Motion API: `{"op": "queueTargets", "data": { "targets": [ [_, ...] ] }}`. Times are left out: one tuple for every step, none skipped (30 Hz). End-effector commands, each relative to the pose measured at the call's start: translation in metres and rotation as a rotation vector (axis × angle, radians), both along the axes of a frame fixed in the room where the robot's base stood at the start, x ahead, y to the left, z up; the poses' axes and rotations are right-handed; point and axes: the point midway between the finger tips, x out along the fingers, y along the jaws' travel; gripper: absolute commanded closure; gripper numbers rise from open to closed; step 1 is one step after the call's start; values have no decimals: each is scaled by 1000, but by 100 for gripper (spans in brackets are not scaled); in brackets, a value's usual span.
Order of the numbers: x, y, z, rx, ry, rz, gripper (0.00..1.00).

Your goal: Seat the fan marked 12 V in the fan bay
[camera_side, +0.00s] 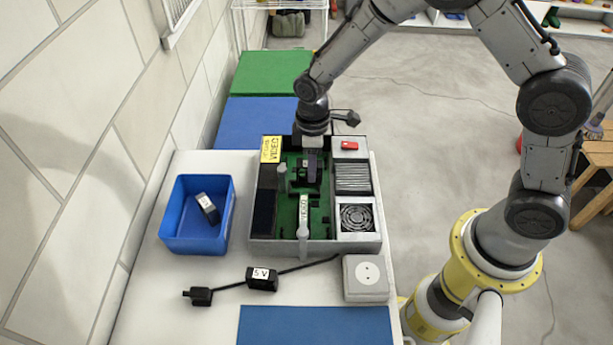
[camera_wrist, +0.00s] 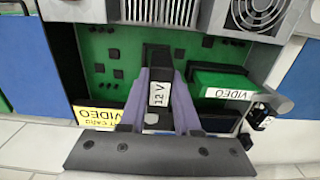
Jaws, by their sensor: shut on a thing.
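My gripper (camera_wrist: 158,72) is shut on a black block marked 12 V (camera_wrist: 159,93), which sits between the two purple-grey fingers in the wrist view. In the side view my gripper (camera_side: 311,172) is over the green board (camera_side: 319,222) inside the open grey case (camera_side: 290,247). The block's lower end is hard to see, so I cannot tell whether it touches the board. A round fan grille (camera_side: 357,217) is in the case's right column; it also shows in the wrist view (camera_wrist: 260,10). I cannot tell which space is the fan bay.
A card marked VIDEO (camera_side: 303,212) stands in the case. A yellow VIDEO label (camera_side: 271,149) is at its back left corner. A blue bin (camera_side: 192,246) holds a small labelled black block (camera_side: 208,208). A black 5 V block (camera_side: 262,279) with cable and a white socket box (camera_side: 366,278) lie in front.

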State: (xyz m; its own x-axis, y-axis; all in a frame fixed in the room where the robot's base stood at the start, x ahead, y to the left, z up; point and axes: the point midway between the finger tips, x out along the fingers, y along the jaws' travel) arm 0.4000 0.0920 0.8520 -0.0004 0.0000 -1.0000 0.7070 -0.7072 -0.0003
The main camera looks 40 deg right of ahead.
Motion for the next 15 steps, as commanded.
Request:
{"op": "queueTargets", "data": {
  "targets": [
    [4,1,-5,0,0,0,100],
    [6,1,-7,1,-1,0,100],
    [8,2,-9,1,-1,0,100],
    [9,2,-10,0,-1,0,100],
    [9,2,-11,0,-1,0,100],
    [10,2,-12,0,-1,0,100],
    [11,3,-13,1,-1,0,100],
    [13,3,-16,0,0,0,100],
    [15,4,-19,0,0,0,100],
    [14,3,-23,-1,2,0,100],
    [14,3,-28,-1,2,0,100],
    [14,3,-34,0,3,0,100],
    [13,3,-38,-1,4,0,100],
    [14,3,-42,-1,2,0,100],
    [14,3,-45,0,1,0,100]
  ]
}}
